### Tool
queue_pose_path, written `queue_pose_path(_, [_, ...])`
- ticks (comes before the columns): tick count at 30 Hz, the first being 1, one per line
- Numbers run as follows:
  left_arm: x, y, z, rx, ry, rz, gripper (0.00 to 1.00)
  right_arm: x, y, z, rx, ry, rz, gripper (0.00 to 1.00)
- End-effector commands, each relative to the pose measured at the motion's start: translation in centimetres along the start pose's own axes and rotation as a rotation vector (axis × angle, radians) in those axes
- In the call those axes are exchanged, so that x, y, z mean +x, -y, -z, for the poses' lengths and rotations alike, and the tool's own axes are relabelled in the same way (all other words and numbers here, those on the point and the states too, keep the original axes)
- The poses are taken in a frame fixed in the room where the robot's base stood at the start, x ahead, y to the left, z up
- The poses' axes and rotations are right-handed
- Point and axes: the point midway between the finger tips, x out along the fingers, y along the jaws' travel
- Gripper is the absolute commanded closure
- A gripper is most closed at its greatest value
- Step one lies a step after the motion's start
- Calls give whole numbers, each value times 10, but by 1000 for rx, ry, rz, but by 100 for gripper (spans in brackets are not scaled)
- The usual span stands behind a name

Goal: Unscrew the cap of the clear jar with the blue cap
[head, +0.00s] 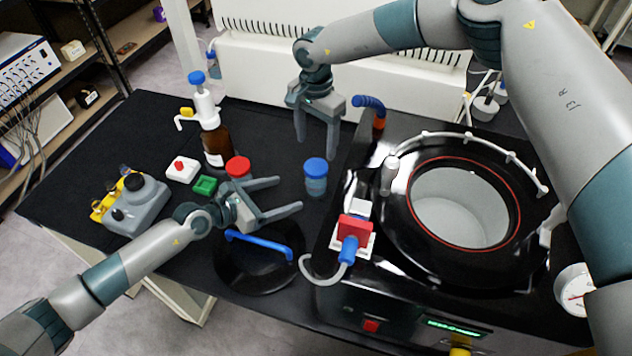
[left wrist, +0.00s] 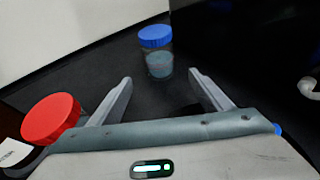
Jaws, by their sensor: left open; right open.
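The clear jar with the blue cap (head: 316,178) stands upright on the black table, left of the freeze dryer. In the left wrist view the jar (left wrist: 158,60) stands beyond and between my fingertips, its blue cap on top. My left gripper (head: 290,194) is open and empty, with its fingers pointing toward the jar from the left; the left wrist view shows both fingers (left wrist: 162,82) apart. My right gripper (head: 317,150) is open and empty, pointing down above and behind the jar. Neither gripper appears to touch the jar.
A red-capped jar (head: 238,168) stands close by my left gripper, with a brown bottle (head: 216,145) behind it. A black lid with a blue handle (head: 262,272) lies in front. The freeze dryer (head: 400,230) with its open chamber is at right.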

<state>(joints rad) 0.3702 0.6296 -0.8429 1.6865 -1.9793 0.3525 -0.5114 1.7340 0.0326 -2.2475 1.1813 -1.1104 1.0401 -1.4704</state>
Motion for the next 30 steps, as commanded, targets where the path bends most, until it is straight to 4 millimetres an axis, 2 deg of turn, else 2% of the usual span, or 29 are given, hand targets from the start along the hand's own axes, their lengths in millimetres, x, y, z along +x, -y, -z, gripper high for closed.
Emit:
queue_pose_path(18, [101,0,-1,0,0,1,28,0,0,0,0,0,0,35])
queue_pose_path(24, [121,0,0,-1,0,1,28,0,0,0,0,0,0,35])
queue_pose_path(30, [128,0,0,0,0,0,28,0,0,0,0,0,0,35])
